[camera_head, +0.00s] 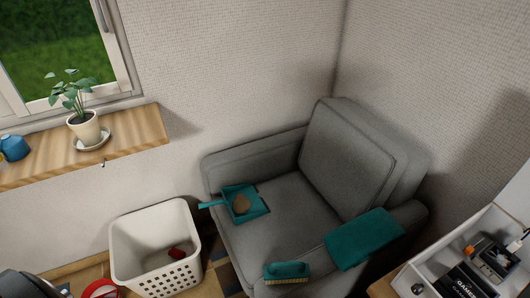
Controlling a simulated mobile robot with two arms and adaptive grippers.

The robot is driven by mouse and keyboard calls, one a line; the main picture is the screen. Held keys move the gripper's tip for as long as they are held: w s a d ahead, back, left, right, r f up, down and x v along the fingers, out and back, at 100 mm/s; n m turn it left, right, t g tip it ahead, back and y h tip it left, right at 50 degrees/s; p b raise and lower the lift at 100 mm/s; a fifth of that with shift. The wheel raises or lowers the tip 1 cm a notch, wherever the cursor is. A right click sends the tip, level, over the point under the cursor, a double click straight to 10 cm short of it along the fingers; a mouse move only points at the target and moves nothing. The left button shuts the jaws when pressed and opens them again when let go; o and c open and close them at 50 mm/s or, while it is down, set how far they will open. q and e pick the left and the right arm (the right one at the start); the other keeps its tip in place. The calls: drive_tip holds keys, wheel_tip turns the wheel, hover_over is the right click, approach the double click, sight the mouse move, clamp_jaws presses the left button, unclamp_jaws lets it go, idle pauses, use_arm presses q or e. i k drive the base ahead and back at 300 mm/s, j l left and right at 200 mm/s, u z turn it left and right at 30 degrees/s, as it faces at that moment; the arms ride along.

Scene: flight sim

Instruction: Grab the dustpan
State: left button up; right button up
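The teal dustpan (258,207) lies on the left part of the grey armchair's seat. Its handle points left, toward the chair's left armrest. A brush (287,268) with a teal back and pale bristles lies at the front right of the chair. Neither of my grippers shows in the head view.
The grey armchair (262,245) stands in the corner. A teal cloth (363,238) hangs over its right armrest. A white basket (152,222) with a red item inside stands to its left. A white tray (440,255) with electronics is at right. A potted plant (85,128) stands on the wooden sill.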

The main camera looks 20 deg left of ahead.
sight(243, 203)
drive_tip(key=u, duration=0.95)
drive_tip(key=i+j+z, duration=0.1)
drive_tip(key=j, duration=0.25)
drive_tip(key=i+j, duration=0.15)
drive_tip(key=j, duration=0.2)
drive_tip(key=i+j+z, duration=0.15)
drive_tip(key=j, duration=0.2)
drive_tip(key=j+z, duration=0.1)
drive_tip(key=j, duration=0.25)
drive_tip(key=z, duration=1.25)
